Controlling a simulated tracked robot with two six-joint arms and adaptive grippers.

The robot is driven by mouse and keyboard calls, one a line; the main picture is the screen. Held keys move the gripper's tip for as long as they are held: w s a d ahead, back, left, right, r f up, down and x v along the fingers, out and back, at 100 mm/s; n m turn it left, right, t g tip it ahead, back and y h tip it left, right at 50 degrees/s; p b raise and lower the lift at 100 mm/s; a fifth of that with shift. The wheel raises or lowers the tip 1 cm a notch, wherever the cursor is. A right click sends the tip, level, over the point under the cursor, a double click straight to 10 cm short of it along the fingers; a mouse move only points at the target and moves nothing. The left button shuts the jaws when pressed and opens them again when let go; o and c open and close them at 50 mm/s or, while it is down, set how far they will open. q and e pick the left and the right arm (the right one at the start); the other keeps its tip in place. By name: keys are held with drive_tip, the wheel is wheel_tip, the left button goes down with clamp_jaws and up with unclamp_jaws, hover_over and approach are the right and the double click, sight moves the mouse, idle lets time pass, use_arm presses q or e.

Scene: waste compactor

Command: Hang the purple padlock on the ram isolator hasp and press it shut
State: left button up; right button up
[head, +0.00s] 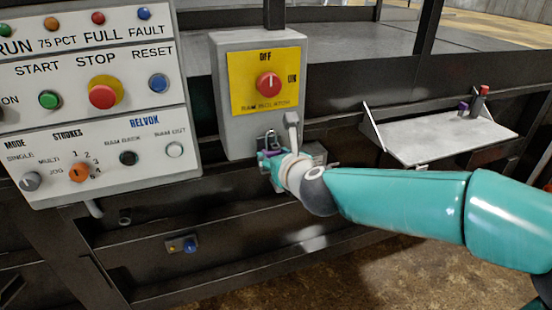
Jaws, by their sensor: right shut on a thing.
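The ram isolator (221,110) is a grey box with a yellow plate and a red rotary knob (268,84), its white mark toward OFF. A grey lever-like hasp part (292,130) shows at the box's lower right. I cannot tell whether the shackle passes through the hasp or is closed. My left gripper is not in view.
A control panel (128,60) with buttons and knobs stands close on the left. A grey shelf (445,145) on the right holds a small purple item (463,106) and a red-topped dark item (480,100). A dark frame runs behind; a small blue-buttoned box (182,245) sits low.

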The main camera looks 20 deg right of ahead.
drive_tip(key=shift+w+f+b, duration=0.1)
drive_tip(key=shift+f+b, duration=0.1)
drive_tip(key=shift+b, duration=0.1)
idle(0.6)
drive_tip(key=o, duration=1.1)
drive_tip(key=shift+c, duration=0.4)
drive_tip(key=p+v, duration=0.1)
drive_tip(key=v, duration=0.6)
